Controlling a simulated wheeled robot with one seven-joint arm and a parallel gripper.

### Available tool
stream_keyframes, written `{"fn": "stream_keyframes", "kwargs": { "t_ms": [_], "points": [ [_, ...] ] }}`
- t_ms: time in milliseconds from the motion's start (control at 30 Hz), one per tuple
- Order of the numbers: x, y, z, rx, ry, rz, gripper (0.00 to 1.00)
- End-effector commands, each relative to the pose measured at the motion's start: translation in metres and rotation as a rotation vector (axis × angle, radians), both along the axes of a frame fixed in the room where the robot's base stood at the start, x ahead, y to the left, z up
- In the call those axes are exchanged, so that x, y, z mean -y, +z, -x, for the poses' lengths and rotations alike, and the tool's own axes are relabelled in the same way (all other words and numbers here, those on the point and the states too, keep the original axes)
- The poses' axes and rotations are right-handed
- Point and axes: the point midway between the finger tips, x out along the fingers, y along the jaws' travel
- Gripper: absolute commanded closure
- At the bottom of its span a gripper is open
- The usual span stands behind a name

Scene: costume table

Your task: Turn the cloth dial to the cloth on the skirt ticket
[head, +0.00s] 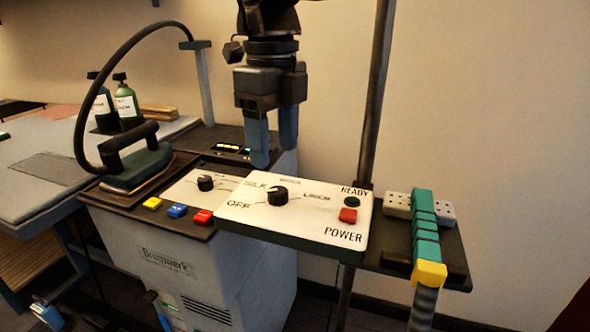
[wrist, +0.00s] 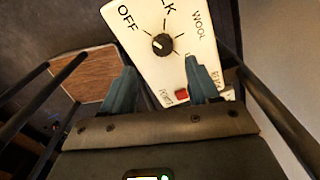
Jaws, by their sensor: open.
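The cloth dial (head: 277,195) is a black round knob on a white sloping panel (head: 318,235). OFF, SILK, WOOL and LINEN are printed around it. In the wrist view the dial (wrist: 162,44) shows a small pale mark on its left side, near the OFF side; the exact setting is hard to tell. My gripper (head: 272,150) points down above the panel, with blue-grey fingers apart and empty. In the wrist view my gripper (wrist: 161,66) has its fingertips either side of the dial in the picture, not touching it. I cannot make out a skirt ticket.
A red POWER button (head: 348,215) and a dark READY lamp (head: 352,202) sit on the panel's right. A second smaller knob (head: 205,183) and coloured buttons are at the left. An iron (head: 138,165) stands behind them. A pole and a teal-strapped item (head: 426,235) flank the right.

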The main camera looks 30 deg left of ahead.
Motion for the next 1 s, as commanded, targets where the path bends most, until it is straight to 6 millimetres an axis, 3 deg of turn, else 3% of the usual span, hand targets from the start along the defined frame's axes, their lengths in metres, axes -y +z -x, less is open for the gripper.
{"fn": "stream_keyframes", "kwargs": {
  "t_ms": [167,600,1000],
  "points": [
    [0.000,-0.011,-0.001,0.005,-0.001,0.002,0.40],
    [0.001,-0.070,-0.001,0.004,0.000,0.002,0.40],
    [0.000,-0.076,-0.001,0.004,0.000,0.001,0.42]
  ]
}}
